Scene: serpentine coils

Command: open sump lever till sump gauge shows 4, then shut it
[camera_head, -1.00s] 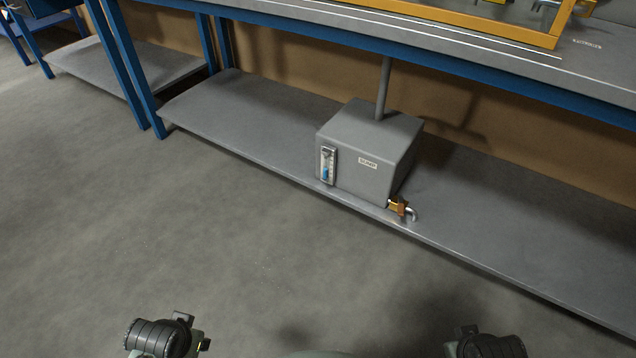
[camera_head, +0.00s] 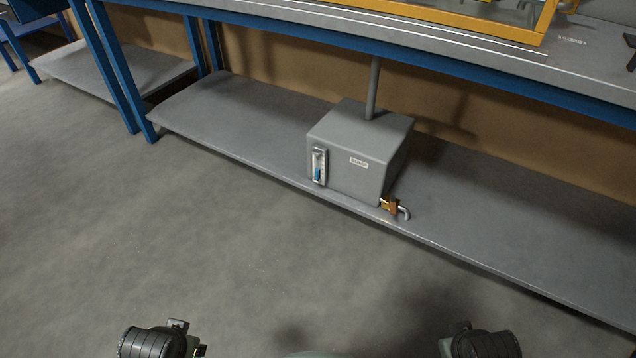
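The sump is a grey box (camera_head: 362,150) with a small SUMP label, standing on the lower shelf of the bench. The sump gauge (camera_head: 319,167) is a narrow upright tube on its front left with blue liquid in the lower part; its marks are too small to read. The sump lever (camera_head: 389,206) is a small orange-brown piece on a bent grey spout at the box's lower right corner. I cannot tell its exact position. Parts of my two arms show at the bottom edge, well short of the sump. Neither gripper's fingers can be seen.
The lower shelf (camera_head: 500,225) is bare on both sides of the sump. A grey pipe (camera_head: 373,88) rises from the box to the bench top (camera_head: 400,28). Blue legs (camera_head: 121,70) stand at the left. The floor (camera_head: 200,240) before the shelf is clear.

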